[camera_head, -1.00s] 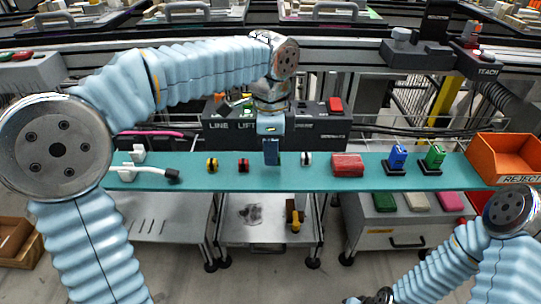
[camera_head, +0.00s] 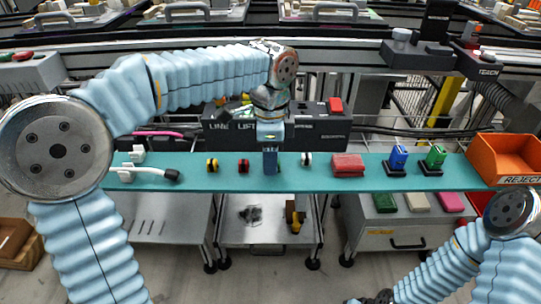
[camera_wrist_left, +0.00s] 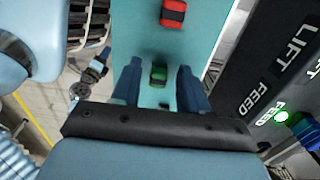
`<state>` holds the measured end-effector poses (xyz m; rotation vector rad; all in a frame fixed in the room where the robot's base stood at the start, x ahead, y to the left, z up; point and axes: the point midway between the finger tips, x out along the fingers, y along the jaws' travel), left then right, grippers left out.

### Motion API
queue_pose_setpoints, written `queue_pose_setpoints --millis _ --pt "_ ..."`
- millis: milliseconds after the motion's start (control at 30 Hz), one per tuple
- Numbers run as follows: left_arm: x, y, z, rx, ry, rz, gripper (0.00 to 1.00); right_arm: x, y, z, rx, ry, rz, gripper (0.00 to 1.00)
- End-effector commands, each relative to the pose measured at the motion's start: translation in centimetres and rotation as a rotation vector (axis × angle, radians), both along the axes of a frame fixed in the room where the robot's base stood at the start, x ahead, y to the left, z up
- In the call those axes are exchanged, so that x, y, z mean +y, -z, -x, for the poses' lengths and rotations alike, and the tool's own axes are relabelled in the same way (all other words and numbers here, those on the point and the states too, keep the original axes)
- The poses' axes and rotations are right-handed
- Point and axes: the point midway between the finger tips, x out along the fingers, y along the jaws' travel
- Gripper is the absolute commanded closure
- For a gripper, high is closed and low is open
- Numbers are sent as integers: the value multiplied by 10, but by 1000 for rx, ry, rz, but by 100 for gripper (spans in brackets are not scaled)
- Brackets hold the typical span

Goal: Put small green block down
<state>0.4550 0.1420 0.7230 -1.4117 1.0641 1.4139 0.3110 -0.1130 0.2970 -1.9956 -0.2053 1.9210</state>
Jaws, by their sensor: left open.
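The small green block (camera_wrist_left: 158,75) shows in the left wrist view on the teal shelf, between the two fingers of my left gripper (camera_wrist_left: 160,88). There is a gap on each side of it, and the fingers are open. In the head view my left gripper (camera_head: 271,164) points down at the middle of the teal shelf (camera_head: 225,182) and mostly hides the small green block. My right arm shows at the lower right of the head view; its gripper is out of view.
A red and black block (camera_head: 243,166), a yellow and black block (camera_head: 212,165) and a white and black block (camera_head: 306,159) stand nearby on the shelf. A larger red block (camera_head: 348,166), blue and green items and an orange reject bin (camera_head: 490,165) are further right.

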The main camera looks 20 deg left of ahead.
Motion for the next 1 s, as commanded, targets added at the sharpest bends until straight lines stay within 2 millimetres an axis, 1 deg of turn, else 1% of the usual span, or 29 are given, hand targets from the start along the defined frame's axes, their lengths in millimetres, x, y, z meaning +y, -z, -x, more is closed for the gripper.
queue_pose_setpoints --millis 167,300,400,500,600,700,1000 --pt "0 -34 -1 -5 0 2 56 2 -8 1 1 -4 -3 57" --pt "-1 -69 -1 -5 1 3 56 4 -15 2 3 -8 -6 57" --pt "-1 -90 -1 -4 0 2 56 6 -20 2 4 -9 -9 57" --pt "0 -105 -1 -2 0 1 56 6 -23 2 4 -11 -9 57" --pt "0 -115 -1 -2 1 0 56 6 -25 2 4 -11 -9 57" --pt "0 -119 0 0 1 0 56 6 -25 2 4 -12 -10 57" --pt "0 -119 0 -1 1 1 56 6 -25 2 4 -11 -9 57"
